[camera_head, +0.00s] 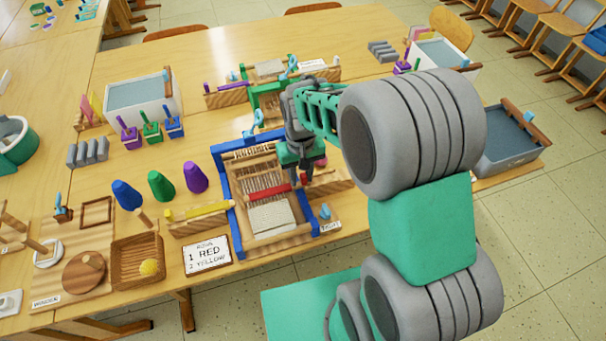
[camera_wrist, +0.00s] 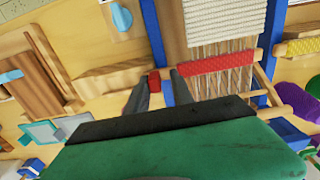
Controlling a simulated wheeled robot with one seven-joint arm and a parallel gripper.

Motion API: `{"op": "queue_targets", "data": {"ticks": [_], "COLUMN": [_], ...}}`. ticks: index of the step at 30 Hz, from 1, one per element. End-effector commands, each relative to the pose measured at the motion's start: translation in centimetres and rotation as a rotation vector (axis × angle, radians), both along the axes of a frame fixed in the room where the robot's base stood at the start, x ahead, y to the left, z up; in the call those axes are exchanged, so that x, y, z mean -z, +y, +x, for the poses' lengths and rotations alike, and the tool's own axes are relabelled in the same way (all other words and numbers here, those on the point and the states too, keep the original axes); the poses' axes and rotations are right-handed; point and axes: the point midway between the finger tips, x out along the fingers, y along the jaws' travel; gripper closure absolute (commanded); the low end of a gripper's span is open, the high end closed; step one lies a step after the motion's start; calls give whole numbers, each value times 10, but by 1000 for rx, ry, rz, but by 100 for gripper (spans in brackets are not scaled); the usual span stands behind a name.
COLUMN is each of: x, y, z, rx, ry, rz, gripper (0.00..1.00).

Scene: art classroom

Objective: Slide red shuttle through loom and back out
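The loom (camera_head: 235,215) has a blue frame, pale warp threads and a white woven patch at its near end. The red shuttle (camera_head: 270,191) lies crosswise over the warp; it also shows in the wrist view (camera_wrist: 215,64). A short red end (camera_wrist: 154,83) shows beyond the loom's blue side rail, roughly in line with it. My gripper (camera_head: 303,176) points down at the loom's right side. In the wrist view its two fingers (camera_wrist: 160,80) stand apart on either side of that red end. A gap shows on one side; contact is unclear.
A yellow shuttle (camera_head: 208,210) rests on a wooden block left of the loom. A card (camera_head: 207,255) reads 1 RED, 2 YELLOW. Purple, green and blue cones (camera_head: 161,185) stand at left. A wooden block (camera_head: 330,179) sits beside the loom's right rail. Another loom (camera_head: 268,95) stands behind.

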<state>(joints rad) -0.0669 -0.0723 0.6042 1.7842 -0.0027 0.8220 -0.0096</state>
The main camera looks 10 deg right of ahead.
Motion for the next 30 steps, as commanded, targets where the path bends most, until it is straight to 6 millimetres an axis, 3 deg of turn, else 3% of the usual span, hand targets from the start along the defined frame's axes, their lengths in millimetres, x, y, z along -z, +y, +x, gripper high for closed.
{"op": "queue_targets", "data": {"ticks": [11, 22, 30], "x": [-4, -69, -78], "y": [-3, -2, -1], "z": [0, 0, -1], "rx": [5, 3, 3], "ry": [1, -2, 2], "rz": [-1, -1, -1], "gripper": [64, 64, 64]}}
